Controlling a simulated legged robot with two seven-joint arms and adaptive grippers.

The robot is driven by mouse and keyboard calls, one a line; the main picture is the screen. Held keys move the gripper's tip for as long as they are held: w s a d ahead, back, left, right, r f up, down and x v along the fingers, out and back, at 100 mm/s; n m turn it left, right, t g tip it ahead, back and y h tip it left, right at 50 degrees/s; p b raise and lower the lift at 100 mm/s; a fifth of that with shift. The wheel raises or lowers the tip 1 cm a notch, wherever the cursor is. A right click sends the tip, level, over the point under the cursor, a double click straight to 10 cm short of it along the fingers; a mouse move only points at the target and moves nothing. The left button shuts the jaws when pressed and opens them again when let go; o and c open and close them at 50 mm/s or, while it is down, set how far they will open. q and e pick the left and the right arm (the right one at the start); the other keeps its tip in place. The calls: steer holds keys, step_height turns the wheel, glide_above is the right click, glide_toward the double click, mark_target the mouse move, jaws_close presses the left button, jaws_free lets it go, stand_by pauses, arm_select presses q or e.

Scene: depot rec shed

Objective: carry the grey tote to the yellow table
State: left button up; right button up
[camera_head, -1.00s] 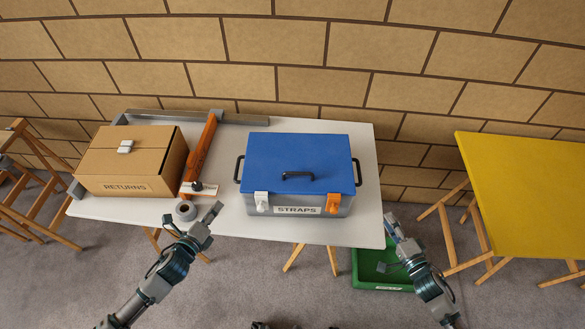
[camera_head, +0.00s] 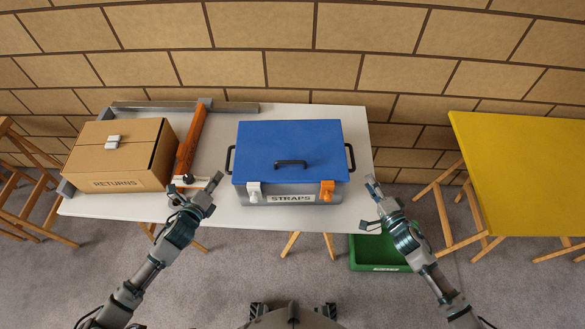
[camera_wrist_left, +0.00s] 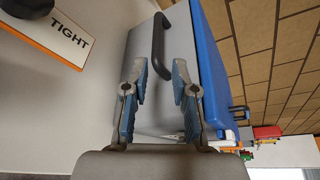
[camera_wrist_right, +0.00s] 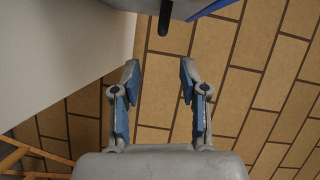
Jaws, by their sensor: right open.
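The grey tote (camera_head: 268,200) with a blue lid (camera_head: 290,145) and a STRAPS label stands on the white table, with one white and one orange latch. It has a black handle at each end. My left gripper (camera_head: 216,182) is open and empty, left of the tote; in the left wrist view its fingers (camera_wrist_left: 160,85) point toward the left end handle (camera_wrist_left: 160,45), apart from it. My right gripper (camera_head: 372,182) is open and empty, right of the tote; in the right wrist view its fingers (camera_wrist_right: 157,75) are below the other handle (camera_wrist_right: 165,17). The yellow table (camera_head: 525,180) stands at the right, its visible top bare.
A cardboard RETURNS box (camera_head: 115,155) and an orange and grey clamp-like tool (camera_head: 190,145) are on the white table (camera_head: 345,212), left of the tote. A green bin (camera_head: 375,255) is on the floor under its right end. Floor separates the tables.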

mark_target(228, 157)
arm_select(q)
steer(key=x, duration=0.7)
steer(key=a+x, duration=0.1)
steer(key=x, duration=0.2)
steer(key=shift+w+d+f, duration=0.1)
steer(key=shift+w, duration=0.15)
arm_select(e)
steer(key=x, duration=0.7)
steer(key=a+x, duration=0.1)
steer(key=x, duration=0.2)
steer(key=shift+w+a, duration=0.1)
steer(key=shift+w, duration=0.1)
arm_select(q)
steer(key=shift+w+d, duration=0.4)
steer(key=shift+d, duration=0.05)
arm_select(e)
steer(key=shift+w+d, duration=0.2)
steer(key=shift+w, duration=0.2)
steer(key=shift+a, duration=0.1)
